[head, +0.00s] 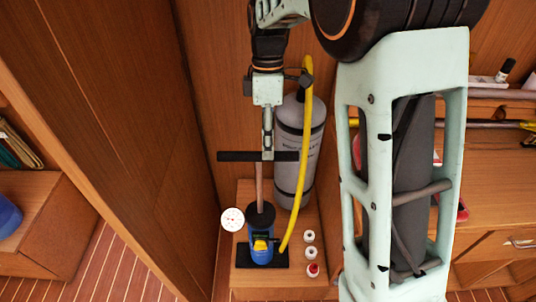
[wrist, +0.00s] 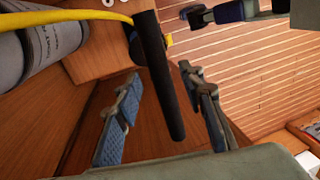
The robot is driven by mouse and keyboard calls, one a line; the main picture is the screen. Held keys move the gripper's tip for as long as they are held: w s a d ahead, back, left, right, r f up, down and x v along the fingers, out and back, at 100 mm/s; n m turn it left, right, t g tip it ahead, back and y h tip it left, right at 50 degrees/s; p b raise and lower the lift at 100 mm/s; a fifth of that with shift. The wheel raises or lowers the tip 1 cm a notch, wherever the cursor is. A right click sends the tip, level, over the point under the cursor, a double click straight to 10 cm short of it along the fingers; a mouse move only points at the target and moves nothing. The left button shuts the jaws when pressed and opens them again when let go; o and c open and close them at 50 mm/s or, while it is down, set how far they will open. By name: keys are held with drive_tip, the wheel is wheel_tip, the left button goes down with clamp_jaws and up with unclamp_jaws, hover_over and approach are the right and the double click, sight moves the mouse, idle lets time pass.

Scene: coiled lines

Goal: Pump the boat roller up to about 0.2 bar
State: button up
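The blue hand pump (head: 261,254) stands on a black foot plate on a wooden ledge. Its rod shows above the body, so the black crossbar handle (head: 232,156) is raised. A white dial gauge (head: 232,219) sits beside the pump; its reading is too small to tell. A yellow hose (head: 302,180) runs from the pump to the top of an upright grey cylinder (head: 294,145), apparently the boat roller. My gripper (head: 267,152) is at the handle. In the wrist view, the handle (wrist: 165,90) lies between my open fingers (wrist: 158,76), with gaps on both sides.
Several small white and red caps (head: 309,237) sit on the wooden ledge (head: 300,282) right of the pump. A wooden panel (head: 130,110) rises on the left. A counter with drawers (head: 500,200) is at the right. Slatted floor (head: 85,270) is free at lower left.

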sight(258, 162)
drive_tip(key=shift+s+f, duration=0.2)
drive_tip(key=shift+f, duration=0.85)
drive_tip(key=shift+s+f, duration=0.2)
drive_tip(key=shift+f, duration=0.85)
drive_tip(key=shift+c, duration=0.4)
clamp_jaws()
